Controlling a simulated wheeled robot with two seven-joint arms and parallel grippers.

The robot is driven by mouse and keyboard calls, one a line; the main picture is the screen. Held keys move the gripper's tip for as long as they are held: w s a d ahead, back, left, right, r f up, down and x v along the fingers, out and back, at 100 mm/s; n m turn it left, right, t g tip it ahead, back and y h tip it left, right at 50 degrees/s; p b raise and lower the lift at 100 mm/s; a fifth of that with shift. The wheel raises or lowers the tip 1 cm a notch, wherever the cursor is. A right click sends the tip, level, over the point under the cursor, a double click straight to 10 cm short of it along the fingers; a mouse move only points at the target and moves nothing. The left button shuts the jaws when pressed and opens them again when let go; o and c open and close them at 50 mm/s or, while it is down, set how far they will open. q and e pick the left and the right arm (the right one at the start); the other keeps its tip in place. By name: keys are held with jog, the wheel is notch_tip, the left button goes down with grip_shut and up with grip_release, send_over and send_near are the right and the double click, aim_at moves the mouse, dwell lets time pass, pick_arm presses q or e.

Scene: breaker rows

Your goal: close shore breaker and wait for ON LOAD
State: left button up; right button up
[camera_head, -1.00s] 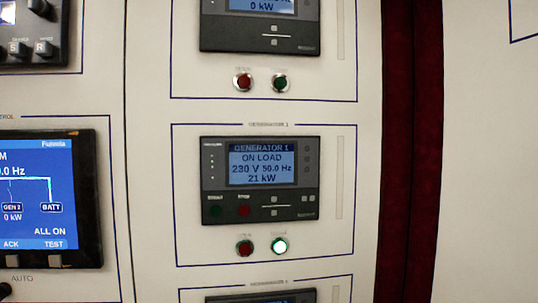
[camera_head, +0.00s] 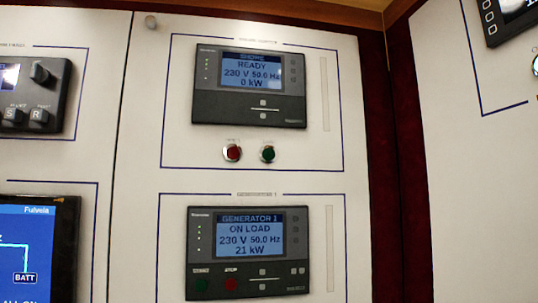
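The shore panel's display unit (camera_head: 249,86) is at the upper middle of the head view. Its screen reads SHORE, READY, 230 V, 50.0 Hz, 0 kW. Below it are a red button (camera_head: 232,153) at left and a green button (camera_head: 267,153) at right. The green button looks dark, not brightly lit. The small labels above the buttons are too blurred to read. Neither of my grippers is in view.
Below is the Generator 1 unit (camera_head: 249,253), reading ON LOAD, 230 V, 50.0 Hz, 21 kW. A blue screen (camera_head: 30,255) is at lower left and a knob panel (camera_head: 33,95) above it. A dark red strip (camera_head: 388,180) separates the right-hand white panel (camera_head: 470,200).

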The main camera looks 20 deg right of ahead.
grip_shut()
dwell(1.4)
